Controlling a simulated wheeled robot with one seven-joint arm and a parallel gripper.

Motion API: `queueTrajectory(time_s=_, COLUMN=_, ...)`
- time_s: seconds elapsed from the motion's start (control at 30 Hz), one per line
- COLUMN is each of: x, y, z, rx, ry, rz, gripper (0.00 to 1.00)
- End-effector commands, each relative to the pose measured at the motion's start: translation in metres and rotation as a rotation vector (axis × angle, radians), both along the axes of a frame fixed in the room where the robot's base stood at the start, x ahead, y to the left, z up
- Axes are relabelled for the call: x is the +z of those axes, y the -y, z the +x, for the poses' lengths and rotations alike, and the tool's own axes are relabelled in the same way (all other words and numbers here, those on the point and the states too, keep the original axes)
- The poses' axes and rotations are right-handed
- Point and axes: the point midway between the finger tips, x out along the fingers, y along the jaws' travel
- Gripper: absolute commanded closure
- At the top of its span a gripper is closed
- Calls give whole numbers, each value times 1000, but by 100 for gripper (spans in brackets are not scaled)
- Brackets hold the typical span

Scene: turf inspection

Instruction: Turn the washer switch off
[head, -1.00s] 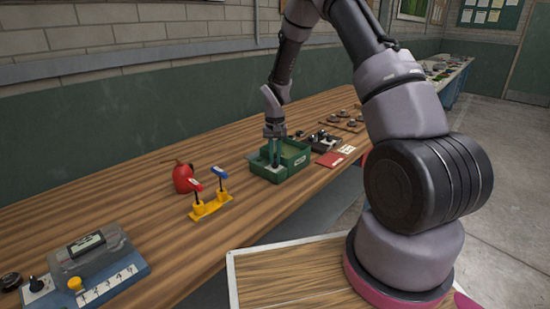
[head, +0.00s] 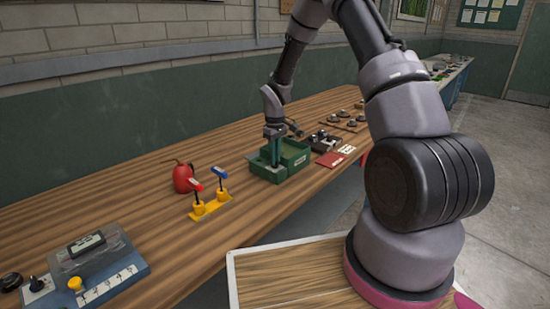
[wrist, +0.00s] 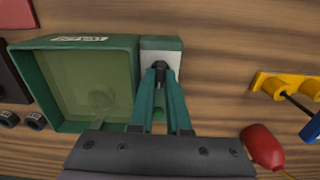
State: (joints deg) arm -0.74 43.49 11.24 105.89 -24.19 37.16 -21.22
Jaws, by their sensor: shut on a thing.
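The washer is a green open-topped box (head: 297,161) on the wooden bench; it also shows in the wrist view (wrist: 128,95), with a pale label on its rim. A narrow green block with a light top plate (wrist: 169,44) adjoins the box. A small dark switch (wrist: 160,66) stands on this plate. My gripper (head: 275,164) points down over the block. In the wrist view its teal fingers (wrist: 160,72) converge and are shut on the switch, hiding part of it. The switch's exact tilt is hard to tell.
A yellow base (head: 212,208) with a red and a blue lever stands left of the washer, near a red rounded object (head: 183,178). A blue device (head: 105,272) is at front left. A dark tray (head: 324,141) and red card (head: 331,159) lie to the right.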

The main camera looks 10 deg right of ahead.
Motion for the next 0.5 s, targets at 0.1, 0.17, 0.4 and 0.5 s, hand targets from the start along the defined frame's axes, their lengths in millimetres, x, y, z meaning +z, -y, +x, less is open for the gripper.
queueTrajectory(time_s=0.1, x=1, y=0, z=1, rx=35, ry=2, rz=0, gripper=100)
queueTrajectory(time_s=0.17, x=1, y=0, z=1, rx=47, ry=2, rz=0, gripper=100)
queueTrajectory(time_s=0.4, x=1, y=0, z=1, rx=68, ry=2, rz=0, gripper=100)
queueTrajectory(time_s=0.5, x=1, y=0, z=1, rx=68, ry=2, rz=0, gripper=100)
